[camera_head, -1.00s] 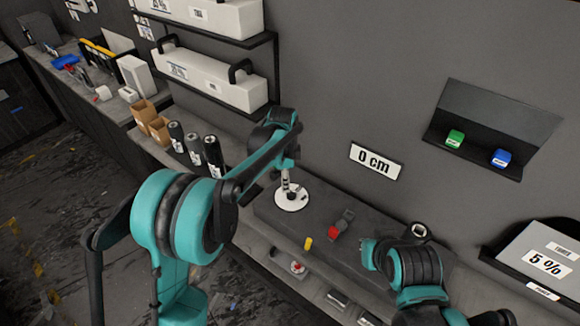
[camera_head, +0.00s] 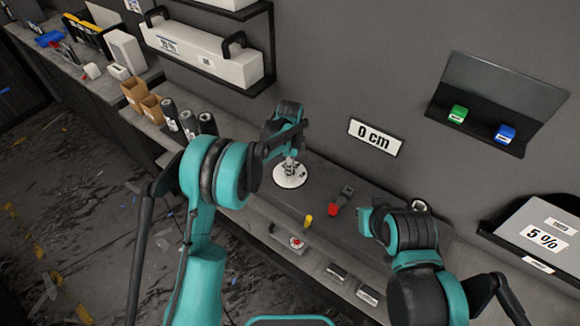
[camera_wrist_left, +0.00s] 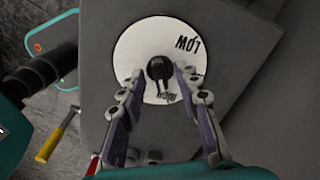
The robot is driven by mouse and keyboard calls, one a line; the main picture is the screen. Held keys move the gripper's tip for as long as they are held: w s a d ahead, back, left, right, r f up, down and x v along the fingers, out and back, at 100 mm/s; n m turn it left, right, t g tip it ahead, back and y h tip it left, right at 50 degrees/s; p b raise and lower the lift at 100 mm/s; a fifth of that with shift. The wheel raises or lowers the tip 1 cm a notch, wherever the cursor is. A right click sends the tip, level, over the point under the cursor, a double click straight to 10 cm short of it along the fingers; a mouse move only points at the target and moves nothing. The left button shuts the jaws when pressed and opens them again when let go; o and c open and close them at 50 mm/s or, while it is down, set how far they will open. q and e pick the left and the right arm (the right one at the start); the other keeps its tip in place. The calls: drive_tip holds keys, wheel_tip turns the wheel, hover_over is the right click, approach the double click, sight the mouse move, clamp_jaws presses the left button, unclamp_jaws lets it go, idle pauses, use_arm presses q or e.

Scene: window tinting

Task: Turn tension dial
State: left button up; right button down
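The tension dial is a white disc (camera_head: 289,177) on the dark bench, with a black knob (camera_wrist_left: 158,68) at its centre. The disc (camera_wrist_left: 140,45) reads LOW on one side, with another, partly covered label on the other side. My left gripper (camera_wrist_left: 161,88) is over the dial. Its two fingers are open, one on each side of the knob, and I see gaps between them and the knob. In the head view my left gripper (camera_head: 290,165) partly hides the knob. My right arm reaches in at the right, but its gripper fingers do not show.
A red-ended tool (camera_head: 335,207) and a yellow-handled tool (camera_head: 307,222) lie right of the dial. Dark rolls (camera_head: 188,124) stand to its left. A "0 cm" sign (camera_head: 375,137) hangs on the wall behind. Bench space between sign and dial is clear.

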use_arm(q)
clamp_jaws()
